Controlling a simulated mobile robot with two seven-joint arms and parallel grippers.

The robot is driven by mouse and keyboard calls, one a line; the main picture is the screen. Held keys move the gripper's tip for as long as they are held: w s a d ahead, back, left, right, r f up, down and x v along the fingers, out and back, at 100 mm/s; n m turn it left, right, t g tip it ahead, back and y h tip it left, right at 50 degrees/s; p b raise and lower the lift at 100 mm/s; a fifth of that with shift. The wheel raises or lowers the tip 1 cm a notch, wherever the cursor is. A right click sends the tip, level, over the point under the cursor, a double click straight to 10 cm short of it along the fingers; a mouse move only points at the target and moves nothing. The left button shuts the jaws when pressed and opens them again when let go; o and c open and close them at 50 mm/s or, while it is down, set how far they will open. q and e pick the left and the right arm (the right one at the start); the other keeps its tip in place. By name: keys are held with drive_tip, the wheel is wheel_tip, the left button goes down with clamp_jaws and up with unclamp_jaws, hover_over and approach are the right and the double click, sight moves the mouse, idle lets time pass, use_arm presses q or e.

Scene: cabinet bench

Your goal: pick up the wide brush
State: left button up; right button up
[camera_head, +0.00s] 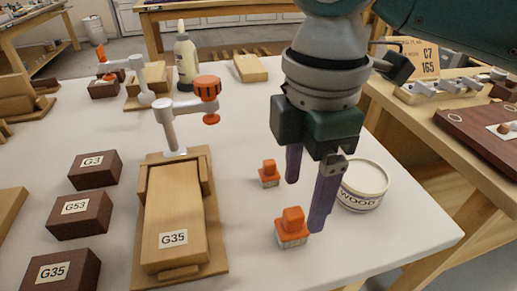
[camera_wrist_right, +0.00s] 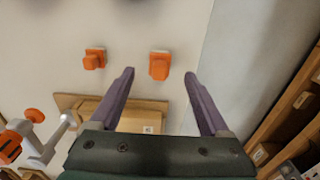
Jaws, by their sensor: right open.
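Two orange-handled brushes with pale bristles stand on the white bench top. The nearer one (camera_head: 292,226) looks larger and wider in the head view; the farther one (camera_head: 269,173) looks smaller. In the wrist view the nearer brush (camera_wrist_right: 159,66) lies ahead of the gap between my fingertips, and the farther brush (camera_wrist_right: 94,60) lies to the left, outside the gap. My right gripper (camera_head: 305,206) is open, its purple fingers apart and pointing down beside the brushes. It shows empty in the wrist view (camera_wrist_right: 159,73). My left gripper is out of view.
A white tub marked WOOD (camera_head: 362,187) stands just right of my right gripper. A wooden fixture labelled G35 (camera_head: 175,215) with an orange-knobbed clamp (camera_head: 208,95) is left of the brushes. Dark blocks (camera_head: 80,214) line the left. A glue bottle (camera_head: 186,58) stands behind.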

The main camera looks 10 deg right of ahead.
sight(294, 212)
drive_tip(key=f, duration=0.1)
drive_tip(key=f+b, duration=0.1)
drive_tip(key=f, duration=0.1)
drive_tip(key=a+f, duration=0.1)
drive_tip(key=f, duration=0.1)
drive_tip(key=shift+s+f, duration=0.1)
drive_tip(key=shift+f, duration=0.15)
drive_tip(key=shift+d+f, duration=0.1)
drive_tip(key=shift+f, duration=0.15)
drive_tip(key=shift+c, duration=0.2)
clamp_jaws()
